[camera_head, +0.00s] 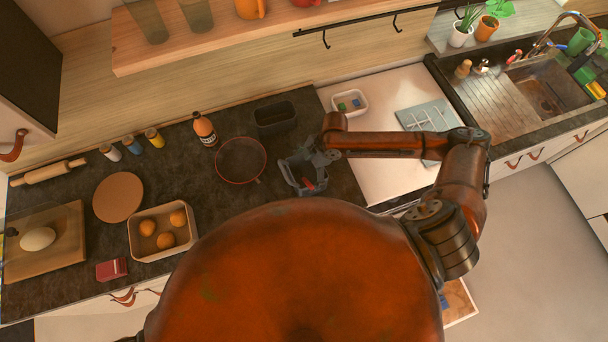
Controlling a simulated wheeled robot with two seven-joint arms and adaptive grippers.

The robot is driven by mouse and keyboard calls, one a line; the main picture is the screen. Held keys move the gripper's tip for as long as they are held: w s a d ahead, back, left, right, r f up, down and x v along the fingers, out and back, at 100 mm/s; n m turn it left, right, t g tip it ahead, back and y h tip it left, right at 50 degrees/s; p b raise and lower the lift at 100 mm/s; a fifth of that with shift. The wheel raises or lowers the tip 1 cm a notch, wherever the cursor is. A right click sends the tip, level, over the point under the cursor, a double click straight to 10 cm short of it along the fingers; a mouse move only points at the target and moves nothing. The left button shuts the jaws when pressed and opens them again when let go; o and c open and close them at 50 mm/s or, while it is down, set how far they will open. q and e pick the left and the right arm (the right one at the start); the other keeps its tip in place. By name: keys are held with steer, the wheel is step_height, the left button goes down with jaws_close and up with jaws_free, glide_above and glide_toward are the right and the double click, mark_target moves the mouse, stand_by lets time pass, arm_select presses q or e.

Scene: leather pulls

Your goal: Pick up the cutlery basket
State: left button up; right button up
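A dark rectangular container (275,118), which looks like the cutlery basket, stands upright at the back of the dark counter. I cannot make out any cutlery inside it. My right gripper (303,186) is over the counter, in front of the container and slightly to its right, apart from it. Its fingers look spread, with no basket between them. A small red patch shows at the fingers; I cannot tell what it is. My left gripper is not in view.
A round sieve-like item (241,160) lies left of my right gripper. A sauce bottle (204,130) stands behind it. A tray of oranges (163,254) is further left. A white tub (350,104) sits on the pale counter to the right. A shelf (220,48) overhangs the back.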

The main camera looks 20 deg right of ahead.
steer(key=c, duration=0.5)
steer(key=shift+o, duration=0.2)
steer(key=shift+r, duration=0.1)
